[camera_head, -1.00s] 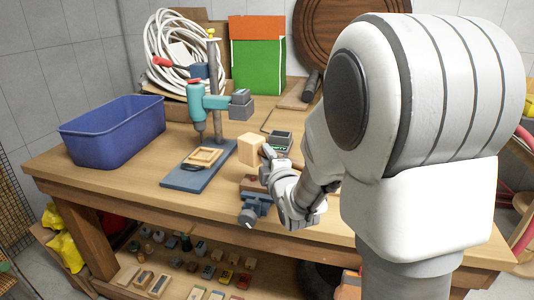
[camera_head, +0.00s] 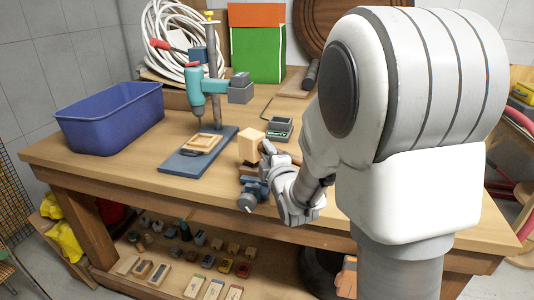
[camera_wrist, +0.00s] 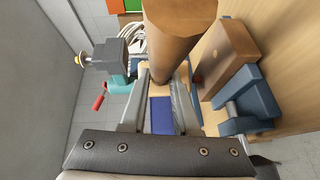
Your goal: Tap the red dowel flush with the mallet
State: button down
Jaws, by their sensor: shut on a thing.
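The mallet has a pale wooden block head (camera_head: 250,145) and a brown round handle (camera_head: 292,155). My gripper (camera_head: 268,150) is shut on the handle, close to the head. In the wrist view the thick handle (camera_wrist: 180,25) runs between my fingertips (camera_wrist: 163,88). The blue vise (camera_head: 253,192) stands at the bench's front edge, below the mallet head in the picture. It also shows at the right of the wrist view (camera_wrist: 252,100), with a brown wood block (camera_wrist: 228,55) beside the handle.
A blue bin (camera_head: 112,130) stands at the bench's left. A teal drill press (camera_head: 197,92) on a blue base is left of the mallet. A small dark scale (camera_head: 279,128) sits behind it. A coiled white hose (camera_head: 172,40) lies at the back.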

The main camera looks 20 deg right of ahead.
notch_tip(320, 180, down, 2)
jog(key=shift+f+b, duration=0.1)
jog(key=shift+b, duration=0.8)
jog(key=shift+r+p, duration=0.8)
jog(key=shift+r, duration=0.7)
jog(key=shift+f, duration=0.1)
notch_tip(320, 180, down, 4)
jog(key=b, duration=0.4)
jog(key=shift+r+b, duration=0.2)
jog(key=shift+b, duration=0.1)
jog(key=shift+r+p, duration=0.9)
jog(key=shift+r, duration=0.55)
